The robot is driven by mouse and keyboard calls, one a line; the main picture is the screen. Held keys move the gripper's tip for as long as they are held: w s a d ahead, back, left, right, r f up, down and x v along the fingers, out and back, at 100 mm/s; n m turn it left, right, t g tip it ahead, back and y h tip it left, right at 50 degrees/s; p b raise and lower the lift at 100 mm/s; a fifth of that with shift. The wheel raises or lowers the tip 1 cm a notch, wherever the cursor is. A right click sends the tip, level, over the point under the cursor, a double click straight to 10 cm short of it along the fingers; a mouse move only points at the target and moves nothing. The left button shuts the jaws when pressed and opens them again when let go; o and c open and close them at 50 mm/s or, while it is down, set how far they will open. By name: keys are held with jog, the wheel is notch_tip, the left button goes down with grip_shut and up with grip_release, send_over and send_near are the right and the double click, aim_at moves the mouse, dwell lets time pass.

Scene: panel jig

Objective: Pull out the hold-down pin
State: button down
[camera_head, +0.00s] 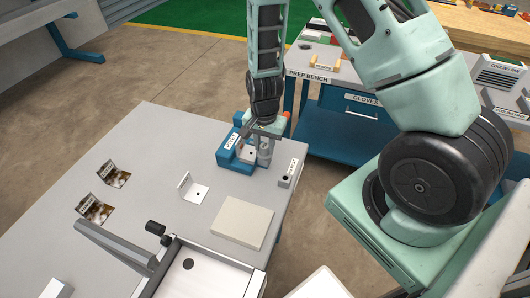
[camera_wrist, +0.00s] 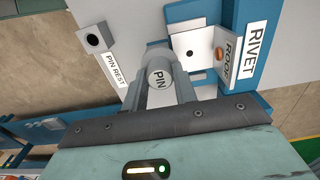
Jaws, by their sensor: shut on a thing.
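The grey round hold-down pin (camera_wrist: 159,79), its top marked PIN, is between the two fingers of my gripper (camera_wrist: 160,90) in the wrist view. My gripper is shut on it. In the head view my gripper (camera_head: 265,150) points down at the right side of the blue rivet jig (camera_head: 226,157). The jig's blue edge with the RIVET label (camera_wrist: 259,45) also shows in the wrist view. A white angled bracket (camera_wrist: 188,44) with a hole and a ROOF label lies in the jig beside the pin. The pin's lower end is hidden, so I cannot tell how deep it sits.
The pin rest (camera_head: 285,181), a small block with a dark hole, stands near the table's right edge; it also shows in the wrist view (camera_wrist: 95,39). A loose bracket (camera_head: 194,191), a beige square plate (camera_head: 241,222) and a lever fixture (camera_head: 195,275) share the grey table (camera_head: 140,190).

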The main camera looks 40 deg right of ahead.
aim_at(264, 146)
jog(key=shift+r, duration=0.2)
jog(key=shift+r+p, duration=1.6)
jog(key=shift+r, duration=0.1)
